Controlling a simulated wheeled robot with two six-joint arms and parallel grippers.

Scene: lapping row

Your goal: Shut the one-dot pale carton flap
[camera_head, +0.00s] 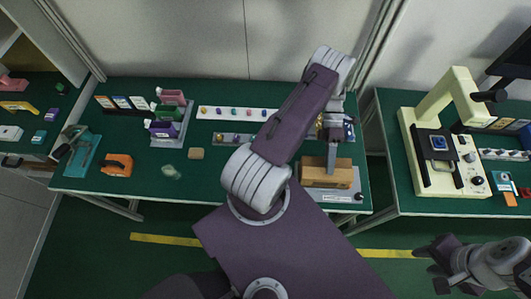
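A tan, pale brown carton (315,176) stands on a grey plate at the right end of the middle bench. My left arm reaches over the bench, and its gripper (333,164) points down at the carton's top, overlapping it in the head view. I cannot tell whether it touches the carton or whether its narrow fingers are parted. The dot mark and the flap's exact position are too small or hidden to make out. My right gripper (428,268) hangs at the lower right, away from the bench, with its fingers apart and nothing between them.
Left on the bench are an orange device (117,166), a teal tool (82,152) and coloured bottles (166,128) on a stand. A white strip (205,113) of small coloured pieces lies at the back. A cream microscope-like machine (408,150) stands on the right bench. A floor gap separates the benches.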

